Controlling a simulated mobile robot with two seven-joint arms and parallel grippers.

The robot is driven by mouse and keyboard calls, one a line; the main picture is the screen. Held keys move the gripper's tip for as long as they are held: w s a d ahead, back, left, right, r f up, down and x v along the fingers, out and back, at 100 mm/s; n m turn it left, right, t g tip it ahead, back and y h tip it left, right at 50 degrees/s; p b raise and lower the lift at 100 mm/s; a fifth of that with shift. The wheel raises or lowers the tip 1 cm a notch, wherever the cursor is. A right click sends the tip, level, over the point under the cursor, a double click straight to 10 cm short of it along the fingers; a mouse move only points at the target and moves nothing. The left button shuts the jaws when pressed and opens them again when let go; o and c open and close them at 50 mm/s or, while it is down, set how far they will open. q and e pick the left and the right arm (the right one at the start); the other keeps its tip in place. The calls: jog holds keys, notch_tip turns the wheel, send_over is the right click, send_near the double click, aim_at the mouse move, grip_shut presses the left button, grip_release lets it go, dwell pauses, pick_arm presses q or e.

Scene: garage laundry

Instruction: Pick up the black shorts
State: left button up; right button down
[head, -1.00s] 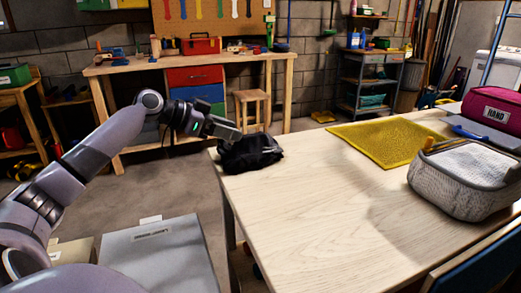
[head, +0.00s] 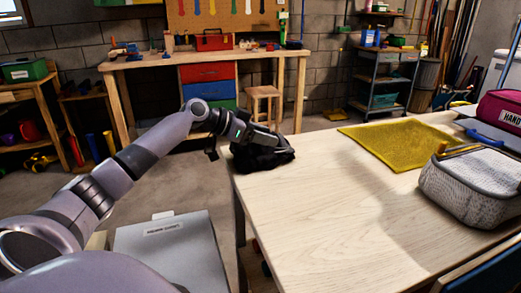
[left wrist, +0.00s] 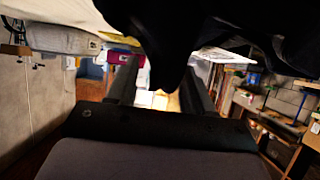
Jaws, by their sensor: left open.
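In the left wrist view the two fingers of the left gripper (left wrist: 160,88) stand apart. A dark fold of the shorts (left wrist: 163,50) hangs between the fingers there. I cannot tell whether the fingers touch the cloth. My right gripper is not in view.
The middle of the table is clear. A light grey lidded box (head: 165,250) stands left of the table.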

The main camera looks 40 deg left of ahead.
pick_arm(q)
grip_shut()
jog(key=shift+r, duration=0.15)
